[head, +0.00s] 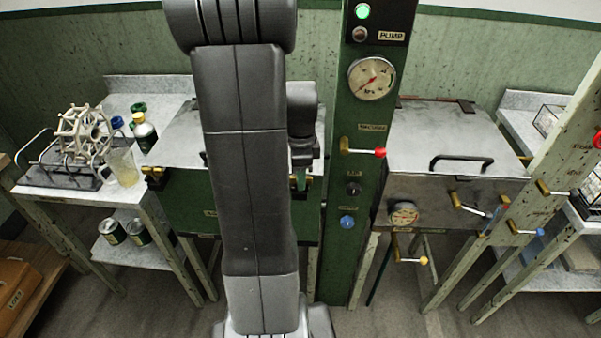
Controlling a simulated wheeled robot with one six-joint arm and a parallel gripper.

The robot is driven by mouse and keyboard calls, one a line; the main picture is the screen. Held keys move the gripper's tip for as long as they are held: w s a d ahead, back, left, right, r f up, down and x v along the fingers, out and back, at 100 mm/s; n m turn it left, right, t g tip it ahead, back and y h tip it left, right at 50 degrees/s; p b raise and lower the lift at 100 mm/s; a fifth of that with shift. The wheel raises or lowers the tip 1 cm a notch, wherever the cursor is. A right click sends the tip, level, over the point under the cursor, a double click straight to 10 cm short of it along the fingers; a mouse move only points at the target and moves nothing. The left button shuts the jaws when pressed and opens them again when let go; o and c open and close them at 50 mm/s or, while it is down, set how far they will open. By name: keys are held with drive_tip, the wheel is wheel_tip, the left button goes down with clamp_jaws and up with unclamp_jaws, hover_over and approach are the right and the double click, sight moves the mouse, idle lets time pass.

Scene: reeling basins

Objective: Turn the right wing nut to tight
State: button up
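A green basin (185,212) with a grey metal lid (182,128) stands behind my arm. A brass-coloured left wing nut (153,174) shows at the basin's left front corner. Brass parts of the right wing nut (309,182) show at the right front corner. My gripper (300,180) points down at this corner, close to the right wing nut. Its fingers are small and partly covered here, so I cannot tell whether they are open or touch the nut. My arm hides the middle of the basin front and part of the lid.
A green post (340,230) with a gauge (371,78), a green lamp and a red-tipped lever (363,148) stands just right of my gripper. A steel basin (455,140) is further right. A side table (60,190) with a reel, beaker and bottles is left.

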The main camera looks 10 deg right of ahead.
drive_tip(key=shift+r, duration=0.1)
wheel_tip(320, 180, up, 14)
idle(0.4)
drive_tip(key=shift+s+f, duration=0.1)
drive_tip(key=shift+f, duration=0.15)
wheel_tip(320, 180, down, 14)
drive_tip(key=shift+r, duration=0.15)
idle(0.4)
drive_tip(key=shift+r, duration=0.1)
